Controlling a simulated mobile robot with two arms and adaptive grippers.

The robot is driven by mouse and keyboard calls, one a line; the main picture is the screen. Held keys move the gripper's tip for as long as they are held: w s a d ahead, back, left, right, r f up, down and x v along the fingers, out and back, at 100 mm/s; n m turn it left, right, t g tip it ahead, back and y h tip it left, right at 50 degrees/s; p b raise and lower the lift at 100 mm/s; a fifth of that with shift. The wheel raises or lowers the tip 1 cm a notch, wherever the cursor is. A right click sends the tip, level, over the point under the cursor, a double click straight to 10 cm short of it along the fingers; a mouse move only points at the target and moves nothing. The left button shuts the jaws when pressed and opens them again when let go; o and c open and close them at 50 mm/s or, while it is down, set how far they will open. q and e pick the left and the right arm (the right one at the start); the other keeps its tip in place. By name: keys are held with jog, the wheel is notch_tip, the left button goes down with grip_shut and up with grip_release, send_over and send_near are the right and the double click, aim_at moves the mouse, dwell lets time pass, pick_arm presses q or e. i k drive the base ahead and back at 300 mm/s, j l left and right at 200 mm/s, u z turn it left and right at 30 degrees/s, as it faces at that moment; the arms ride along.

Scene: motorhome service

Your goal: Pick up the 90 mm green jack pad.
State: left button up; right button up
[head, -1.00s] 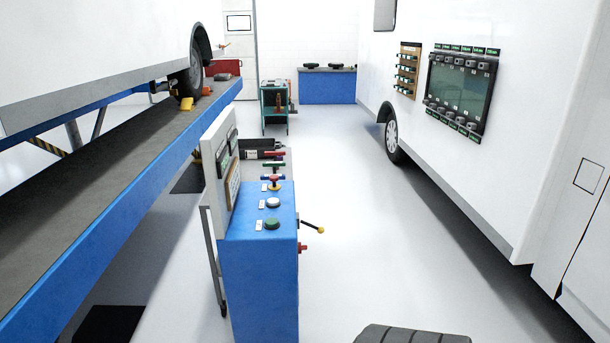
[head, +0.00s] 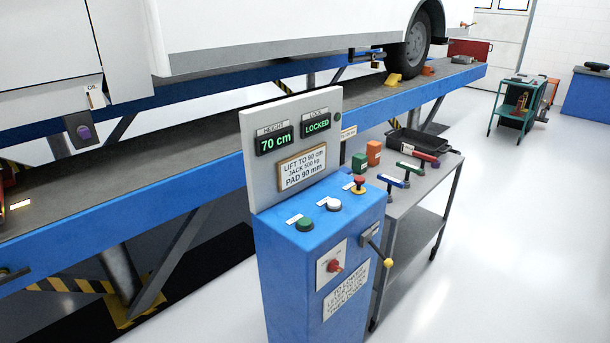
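A small green block (head: 360,162), which looks like the green jack pad, stands on the grey cart top (head: 440,172) behind the blue control console. An orange block (head: 374,152) stands just right of and behind it. The green block's lower part is close to the console's edge, and its size marking is not readable. The sign (head: 302,168) on the console's panel reads "LIFT TO 90 cm, JACK 500 kg, PAD 90 mm". Neither of my grippers shows in the head view.
The blue console (head: 315,250) with buttons and a yellow-knobbed lever (head: 388,262) stands in front of the cart. Blue, green and red-handled tools (head: 410,168) and a black tray (head: 412,142) share the cart top. The lift platform (head: 180,165) runs behind.

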aim_at(360, 161)
jog(key=i+l, duration=0.25)
jog(key=i+l+u, duration=0.1)
jog(key=i+l, duration=0.2)
jog(key=i+l+u, duration=0.1)
jog(key=i+l, duration=0.15)
jog(key=l, duration=0.2)
jog(key=i+l, duration=0.25)
jog(key=l, duration=0.15)
jog(key=i+l+u, duration=0.1)
jog(key=i+l, duration=0.35)
jog(key=l, duration=0.3)
jog(key=i+l+u, duration=0.15)
jog(key=l, duration=0.25)
jog(key=i+l, duration=0.3)
jog(key=l+u, duration=0.05)
jog(key=l, duration=0.05)
